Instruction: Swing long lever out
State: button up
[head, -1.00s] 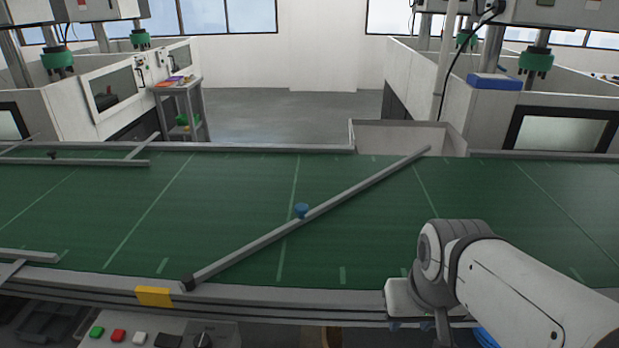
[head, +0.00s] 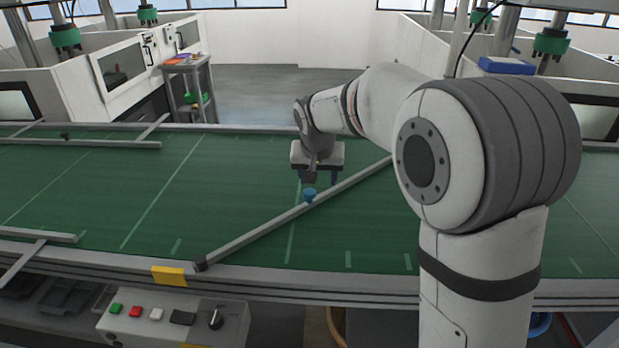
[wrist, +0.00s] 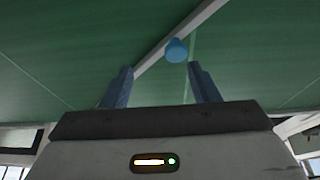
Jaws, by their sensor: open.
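The long lever (head: 252,236) is a grey bar lying diagonally across the green conveyor belt. Its near-left end is at a dark pivot on the belt's front rail, and its far end passes behind my arm. A blue knob (head: 309,195) stands on the lever near its middle. My gripper (head: 318,180) is over the belt, just beyond and above the knob, with its fingers apart and empty. In the wrist view the blue knob (wrist: 176,50) shows ahead of the two blue fingers, between their lines and not touching them, with the lever (wrist: 152,57) running behind.
A control box (head: 170,318) with buttons and a dial sits below the belt's front rail, near a yellow block (head: 169,276). Shorter grey bars (head: 80,143) lie at the belt's left. White machines stand behind. The belt (head: 130,200) left of the lever is clear.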

aim_at(309, 191)
jog(key=w+f, duration=0.1)
jog(key=f, duration=0.1)
jog(key=w+a+f+p, duration=0.1)
jog(key=w+f, duration=0.1)
jog(key=f, duration=0.1)
jog(key=w+a+f, duration=0.1)
jog(key=w+f, duration=0.1)
jog(key=shift+a+f, duration=0.15)
jog(key=shift+f, duration=0.2)
grip_shut()
dwell(0.5)
